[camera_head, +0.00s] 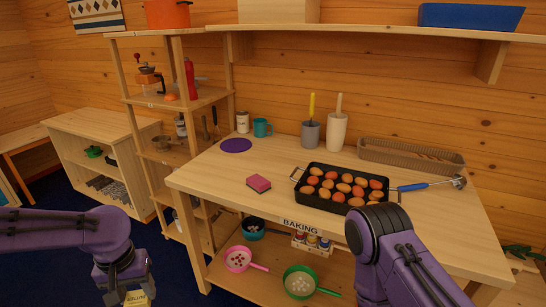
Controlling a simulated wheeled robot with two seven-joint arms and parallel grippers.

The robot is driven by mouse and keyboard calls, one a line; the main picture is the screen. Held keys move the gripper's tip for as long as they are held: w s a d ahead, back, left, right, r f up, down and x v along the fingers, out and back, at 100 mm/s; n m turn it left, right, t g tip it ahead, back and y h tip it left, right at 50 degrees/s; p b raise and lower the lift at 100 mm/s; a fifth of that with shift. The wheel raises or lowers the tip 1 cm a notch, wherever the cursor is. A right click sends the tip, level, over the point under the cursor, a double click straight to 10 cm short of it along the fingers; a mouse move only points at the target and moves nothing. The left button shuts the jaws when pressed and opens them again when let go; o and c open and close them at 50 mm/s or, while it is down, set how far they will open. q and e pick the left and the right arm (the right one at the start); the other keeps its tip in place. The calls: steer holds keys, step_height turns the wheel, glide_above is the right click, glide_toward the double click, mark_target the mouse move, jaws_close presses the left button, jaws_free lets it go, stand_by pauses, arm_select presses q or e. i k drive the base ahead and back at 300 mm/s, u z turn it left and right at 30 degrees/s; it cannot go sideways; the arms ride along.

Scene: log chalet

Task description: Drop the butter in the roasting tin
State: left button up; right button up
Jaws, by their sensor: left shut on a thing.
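The butter (137,299) is a small pale yellow block with lettering, at the bottom edge in the head view and partly cut off. My left gripper (132,290) points down and is shut on it, left of the workbench and out over the dark blue floor. The roasting tin (311,201) is a black rectangular pan with handles on the workbench. It is filled with several orange and yellowish round pieces. The left gripper is well to the left of the tin. My right arm rises in front of the tin's near right side; its gripper does not show.
The wooden workbench (220,180) also holds a pink sponge (258,183), a purple disc (236,145), a teal mug (262,128), utensil pots (337,131), a ladle (430,184) and a wicker tray (410,155). Pans stand on its lower shelf. A shelf rack (157,130) stands behind left.

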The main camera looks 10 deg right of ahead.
mark_target(337, 190)
steer(key=k, duration=0.15)
steer(key=z, duration=1.4)
steer(key=i, duration=0.65)
